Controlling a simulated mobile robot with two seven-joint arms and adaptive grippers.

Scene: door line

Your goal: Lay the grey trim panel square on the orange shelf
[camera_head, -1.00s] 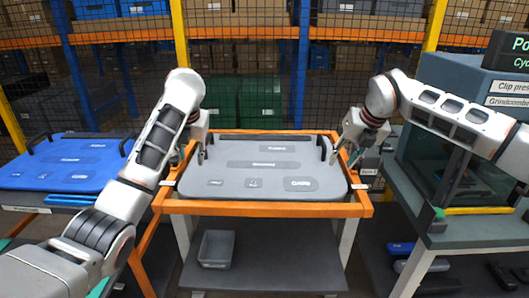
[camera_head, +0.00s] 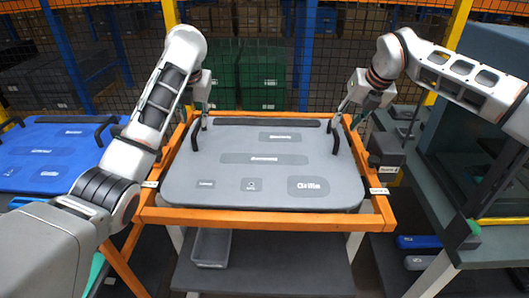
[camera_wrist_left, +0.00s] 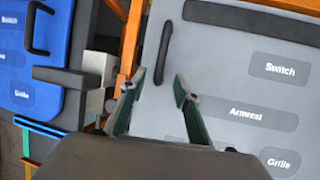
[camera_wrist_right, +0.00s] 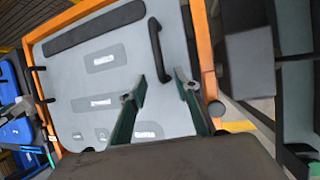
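The grey trim panel (camera_head: 230,173) lies flat on the orange shelf (camera_head: 265,219), its front edge about parallel to the front rail. It has a dark handle on each side: the left handle (camera_head: 195,134) and the right handle (camera_head: 335,138).
A blue panel (camera_head: 45,155) with dark handles lies on a stand at the left. A grey workstation (camera_head: 450,170) stands close on the right. A grey bin (camera_head: 211,247) sits on the lower shelf (camera_head: 270,265). Mesh fencing and racks stand behind.

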